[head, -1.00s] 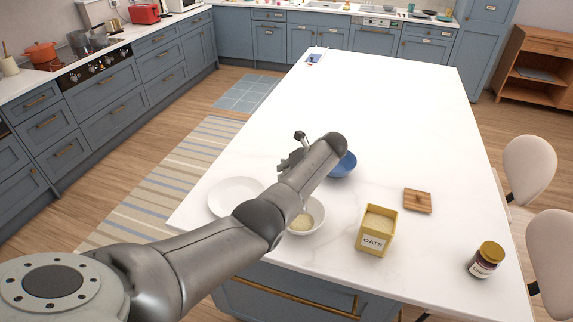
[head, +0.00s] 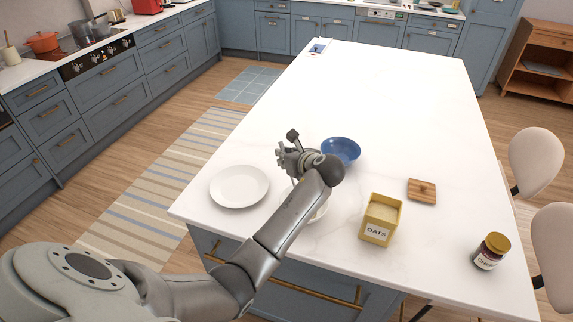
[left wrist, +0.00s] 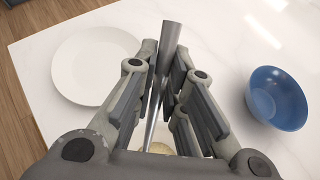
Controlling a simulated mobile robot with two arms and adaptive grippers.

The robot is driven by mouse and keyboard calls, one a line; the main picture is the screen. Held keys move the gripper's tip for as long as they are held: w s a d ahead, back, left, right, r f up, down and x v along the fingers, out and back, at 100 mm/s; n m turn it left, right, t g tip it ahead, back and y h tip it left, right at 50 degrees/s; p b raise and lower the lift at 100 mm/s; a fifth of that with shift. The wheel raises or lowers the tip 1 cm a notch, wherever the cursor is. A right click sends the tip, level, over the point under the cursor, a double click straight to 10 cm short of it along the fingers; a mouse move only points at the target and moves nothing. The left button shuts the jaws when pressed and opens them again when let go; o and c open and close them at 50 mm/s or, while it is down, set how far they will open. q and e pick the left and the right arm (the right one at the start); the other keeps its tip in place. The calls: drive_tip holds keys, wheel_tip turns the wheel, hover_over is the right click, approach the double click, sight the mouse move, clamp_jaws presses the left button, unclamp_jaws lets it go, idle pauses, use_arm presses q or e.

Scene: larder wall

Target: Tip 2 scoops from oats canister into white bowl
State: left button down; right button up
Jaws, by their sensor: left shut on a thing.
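My left gripper (head: 290,158) is above the island's near part, with its wrist over the white bowl (head: 321,213). It is shut on a grey metal scoop, whose handle (left wrist: 167,62) stands between the fingers in the left wrist view. The scoop's lower end is hidden. My arm hides most of the white bowl; some pale oats (left wrist: 160,148) show below the fingers in the left wrist view. The yellow oats canister (head: 378,229) stands open and upright to the right, with pale oats inside. My right gripper is not in view.
A white plate (head: 239,187) lies left of the gripper and a blue bowl (head: 341,151) stands just right of it. A wooden lid (head: 422,191) and a dark jar (head: 490,252) are farther right. The far part of the island (head: 390,90) is mostly clear.

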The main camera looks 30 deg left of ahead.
use_arm(q)
drive_tip(key=s+d+r+n+t+y+b, duration=0.1)
drive_tip(key=s+r+n+t+y+b, duration=0.2)
drive_tip(key=s+r+t+y+b, duration=0.1)
drive_tip(key=shift+s+d+r+n+t+b, duration=0.15)
drive_tip(key=shift+s+d+n+t+b, duration=0.2)
drive_tip(key=shift+s+b, duration=0.55)
idle(1.5)
